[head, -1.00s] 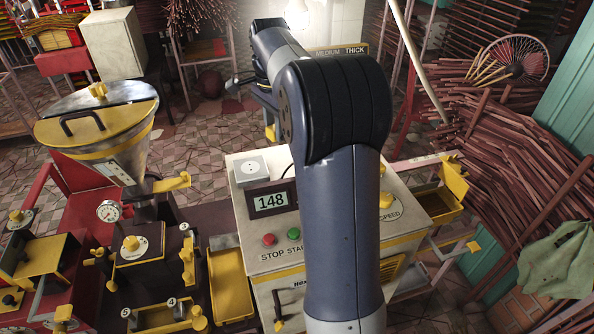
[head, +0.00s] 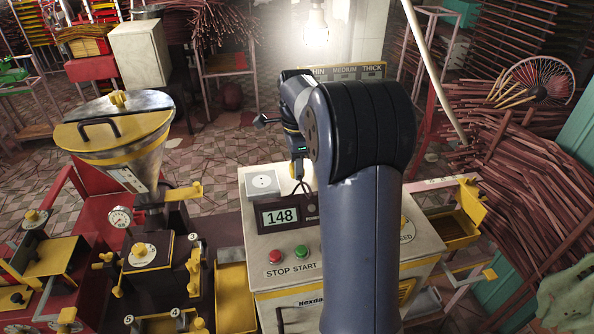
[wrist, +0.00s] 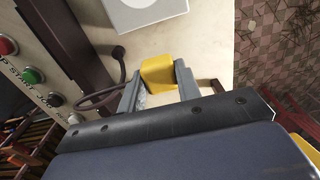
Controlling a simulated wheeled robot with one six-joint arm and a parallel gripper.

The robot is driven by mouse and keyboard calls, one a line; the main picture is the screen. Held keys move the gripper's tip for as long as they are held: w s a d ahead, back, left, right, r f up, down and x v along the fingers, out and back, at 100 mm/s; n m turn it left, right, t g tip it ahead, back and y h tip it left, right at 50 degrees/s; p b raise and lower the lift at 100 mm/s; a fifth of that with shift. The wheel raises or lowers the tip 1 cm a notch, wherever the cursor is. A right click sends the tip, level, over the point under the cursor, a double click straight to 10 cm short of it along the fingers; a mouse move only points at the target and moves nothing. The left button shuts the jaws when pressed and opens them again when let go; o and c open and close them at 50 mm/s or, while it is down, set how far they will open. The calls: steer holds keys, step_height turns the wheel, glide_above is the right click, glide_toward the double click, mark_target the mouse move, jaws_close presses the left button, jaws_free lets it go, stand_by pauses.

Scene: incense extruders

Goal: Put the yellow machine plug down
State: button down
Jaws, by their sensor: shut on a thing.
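The yellow machine plug (wrist: 158,70) is between the fingers of my gripper (wrist: 156,84) in the wrist view. My gripper is shut on it. In the head view the plug (head: 296,170) shows as a small yellow piece below my gripper, just left of my forearm. It is over the back of the cream control box, right of the white socket block (head: 262,183). A dark cable (wrist: 100,98) loops beside the plug in the wrist view. Whether the plug touches the box top is hard to tell. The socket block (wrist: 148,8) is at the top of the wrist view.
The cream control box (head: 248,225) carries a display reading 148 (head: 280,217), a red stop button (head: 275,256) and a green start button (head: 301,251). A hopper machine (head: 115,130) stands at left. A yellow tray (head: 455,228) is at right. Incense bundles fill the far right.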

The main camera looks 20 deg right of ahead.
steer(key=shift+f, duration=1.1)
steer(key=shift+f, duration=0.15)
steer(key=shift+f, duration=0.5)
steer(key=c, duration=1)
jaws_free()
step_height(320, 180, up, 13)
steer(key=shift+r, duration=0.15)
